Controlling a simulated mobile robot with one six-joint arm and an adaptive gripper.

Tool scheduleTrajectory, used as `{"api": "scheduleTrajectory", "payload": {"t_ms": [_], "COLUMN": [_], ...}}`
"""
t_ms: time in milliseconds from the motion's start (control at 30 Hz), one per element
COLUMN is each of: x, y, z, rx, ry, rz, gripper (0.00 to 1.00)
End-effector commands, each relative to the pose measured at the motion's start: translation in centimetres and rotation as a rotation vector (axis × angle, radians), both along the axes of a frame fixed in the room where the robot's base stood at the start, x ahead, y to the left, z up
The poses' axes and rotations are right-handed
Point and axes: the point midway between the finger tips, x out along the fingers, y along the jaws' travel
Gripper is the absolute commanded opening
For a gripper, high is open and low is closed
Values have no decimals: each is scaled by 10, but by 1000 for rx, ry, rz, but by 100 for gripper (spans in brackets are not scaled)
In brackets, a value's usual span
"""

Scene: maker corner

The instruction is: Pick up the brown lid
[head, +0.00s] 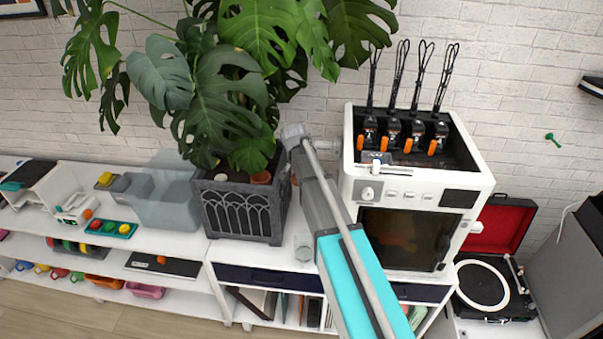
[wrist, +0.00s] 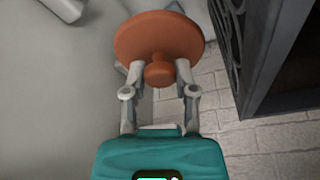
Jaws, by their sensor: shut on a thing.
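The brown lid (wrist: 155,35) is a round orange-brown disc with a knob, seen in the upper middle of the wrist view. My gripper (wrist: 160,74) has its two grey fingers on either side of the knob and is shut on the lid. In the head view my arm covers the gripper and most of the space between the planter and the white machine; a small brown sliver beside the arm may be part of the lid, but I cannot tell.
A dark planter (head: 240,222) with a large leafy plant stands left of my arm; its side is also close at right in the wrist view (wrist: 256,60). A white machine (head: 410,190) stands at right. A translucent bin (head: 170,205) is left of the planter.

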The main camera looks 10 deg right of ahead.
Motion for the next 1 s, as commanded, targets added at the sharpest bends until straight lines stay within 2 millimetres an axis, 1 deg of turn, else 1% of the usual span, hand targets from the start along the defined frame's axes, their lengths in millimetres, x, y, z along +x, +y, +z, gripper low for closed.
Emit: {"api": "scheduleTrajectory", "payload": {"t_ms": [667, 867, 1000], "x": [0, 0, 0], "y": [0, 0, 0], "z": [-1, -14, -31], "rx": [0, 0, 0], "ry": [0, 0, 0], "rz": [0, 0, 0], "gripper": [0, 0, 0]}}
